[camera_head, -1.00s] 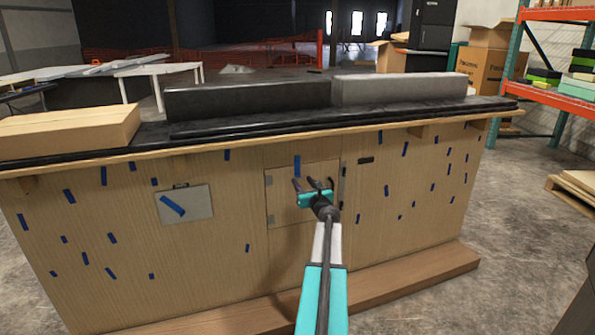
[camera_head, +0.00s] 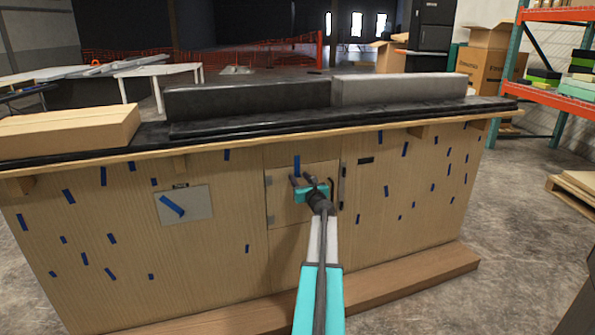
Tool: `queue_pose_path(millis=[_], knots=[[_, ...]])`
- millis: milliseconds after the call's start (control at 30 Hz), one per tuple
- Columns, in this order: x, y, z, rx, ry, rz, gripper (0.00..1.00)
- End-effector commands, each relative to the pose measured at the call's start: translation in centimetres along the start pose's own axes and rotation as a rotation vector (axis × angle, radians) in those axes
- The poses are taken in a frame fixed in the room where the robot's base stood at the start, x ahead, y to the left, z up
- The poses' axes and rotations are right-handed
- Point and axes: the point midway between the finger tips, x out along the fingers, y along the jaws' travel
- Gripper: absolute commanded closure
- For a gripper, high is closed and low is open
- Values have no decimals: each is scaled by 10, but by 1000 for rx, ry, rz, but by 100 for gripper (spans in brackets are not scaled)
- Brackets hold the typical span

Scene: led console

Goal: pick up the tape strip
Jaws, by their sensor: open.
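Several blue tape strips are stuck on the wooden front of the console (camera_head: 225,255). One upright tape strip (camera_head: 297,165) is on the small wooden door in the middle, just above my gripper (camera_head: 311,180). My gripper is open and empty, with its dark fingers pointing at the door near the lower end of that strip. I cannot tell whether the fingers touch the door. A longer, slanted tape strip (camera_head: 171,206) lies across a light plate (camera_head: 200,203) on the left. Which strip the task means is not clear from the picture.
A black countertop (camera_head: 240,125) overhangs the front and carries a cardboard box (camera_head: 70,130), a black block (camera_head: 245,98) and a grey block (camera_head: 400,88). A wooden ledge (camera_head: 420,270) runs along the bottom. Orange shelving (camera_head: 560,101) stands at the right.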

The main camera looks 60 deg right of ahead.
Motion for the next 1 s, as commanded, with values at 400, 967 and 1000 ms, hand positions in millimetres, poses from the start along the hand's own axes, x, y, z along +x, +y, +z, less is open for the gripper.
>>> queue_pose_path(millis=[400,967,1000], knots=[[0,0,0,0,0,0,100],[-4,1,25,-1,-1,0,100],[-4,1,31,-2,-1,0,100]])
